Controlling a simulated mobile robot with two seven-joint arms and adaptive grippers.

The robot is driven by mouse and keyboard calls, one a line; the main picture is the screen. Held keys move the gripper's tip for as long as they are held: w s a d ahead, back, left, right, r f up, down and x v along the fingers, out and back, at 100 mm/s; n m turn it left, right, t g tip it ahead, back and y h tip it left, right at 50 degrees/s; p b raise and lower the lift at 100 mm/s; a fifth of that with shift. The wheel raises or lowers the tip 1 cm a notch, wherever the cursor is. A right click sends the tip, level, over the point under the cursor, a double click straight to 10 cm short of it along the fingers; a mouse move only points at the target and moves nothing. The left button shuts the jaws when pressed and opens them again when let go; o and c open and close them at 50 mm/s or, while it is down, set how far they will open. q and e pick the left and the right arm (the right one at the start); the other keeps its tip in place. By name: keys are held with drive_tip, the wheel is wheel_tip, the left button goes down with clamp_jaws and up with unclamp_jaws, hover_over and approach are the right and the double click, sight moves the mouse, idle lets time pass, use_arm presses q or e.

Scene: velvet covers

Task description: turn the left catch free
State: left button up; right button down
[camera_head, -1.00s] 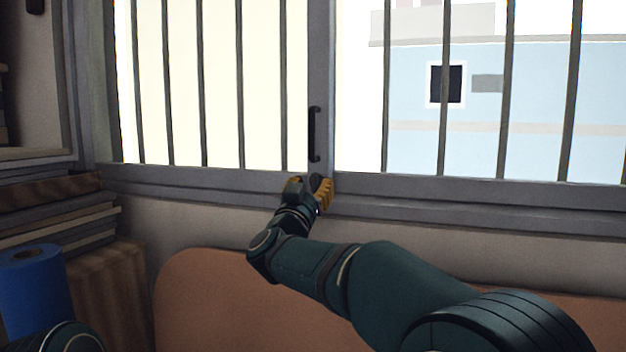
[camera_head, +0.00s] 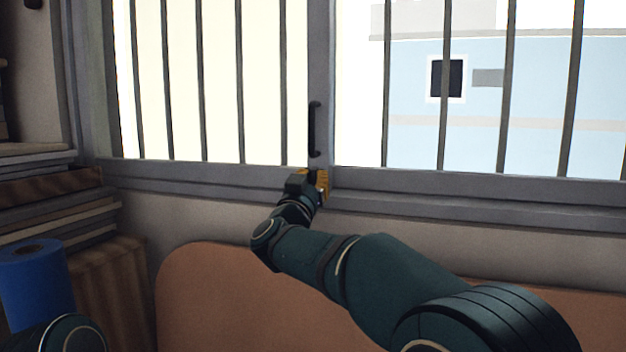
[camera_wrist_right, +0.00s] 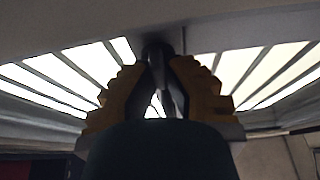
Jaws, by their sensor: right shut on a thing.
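The dark catch (camera_wrist_right: 157,48) sits at the low end of the window's grey middle upright, under the long black handle (camera_head: 314,130). In the head view the catch is mostly hidden by my right gripper (camera_head: 316,182). In the right wrist view the yellow fingers of the right gripper (camera_wrist_right: 157,75) are shut on the catch, one on each side of it. How far the catch is turned cannot be told. My left gripper is not in view.
Dark vertical bars cross the window (camera_head: 220,80) behind the gripper. The grey sill (camera_head: 450,195) runs below it. A rounded orange-brown panel (camera_head: 210,300) stands under the sill. A blue roll (camera_head: 38,285) and stacked boards (camera_head: 60,215) are at the left.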

drive_tip(key=shift+m, duration=0.3)
drive_tip(key=m+h, duration=0.1)
drive_tip(key=m, duration=0.1)
drive_tip(key=m+g+h, duration=0.1)
drive_tip(key=m+h, duration=0.1)
drive_tip(key=m, duration=0.1)
drive_tip(key=shift+r+g, duration=0.1)
drive_tip(key=shift+g, duration=0.2)
drive_tip(key=m+g, duration=0.1)
drive_tip(key=m, duration=0.1)
drive_tip(key=m+h, duration=0.1)
drive_tip(key=m, duration=0.2)
drive_tip(key=shift+g+h, duration=0.3)
drive_tip(key=shift+g, duration=0.1)
drive_tip(key=m+g+p, duration=0.1)
drive_tip(key=m, duration=0.2)
drive_tip(key=m+g, duration=0.1)
drive_tip(key=m, duration=0.2)
drive_tip(key=shift+d+m+g+h+p, duration=0.1)
drive_tip(key=shift+m+g+h+p, duration=0.2)
drive_tip(key=shift+m+h+p, duration=0.1)
drive_tip(key=shift+m+g+y+p, duration=0.3)
drive_tip(key=shift+m+g+p, duration=0.45)
drive_tip(key=shift+m, duration=1.55)
drive_tip(key=c, duration=1)
unclamp_jaws()
